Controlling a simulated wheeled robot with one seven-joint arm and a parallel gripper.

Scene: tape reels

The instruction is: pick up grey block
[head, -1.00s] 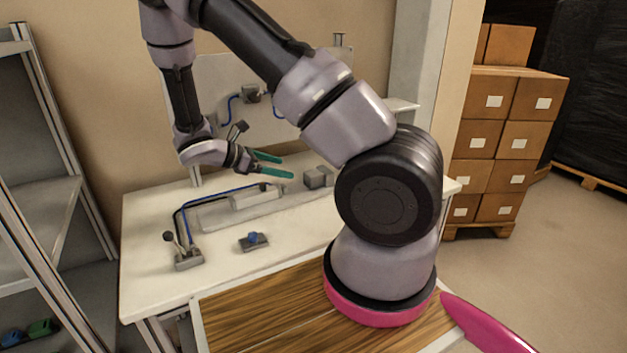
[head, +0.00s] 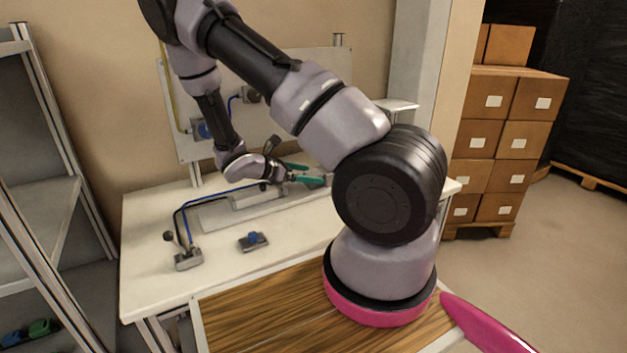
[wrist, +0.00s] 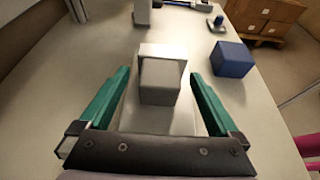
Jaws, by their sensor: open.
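The grey block (wrist: 161,82) stands upright on a pale base in the wrist view, centred between the two green fingers. In the head view only a small part of the grey block (head: 328,180) shows beyond the fingertips; the rest is hidden by my arm and fingers. My gripper (wrist: 163,85) is open, with a finger on each side of the block and a gap on both sides. In the head view my gripper (head: 314,174) is low over the back of the white table. I cannot tell how far the fingertips are above the table.
A blue block (wrist: 232,59) stands right of the grey block in the wrist view. On the white table (head: 215,261) are a small fixture with a blue knob (head: 253,241) and a lever fixture (head: 187,259). An upright panel (head: 318,111) stands behind. The table's front is mostly clear.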

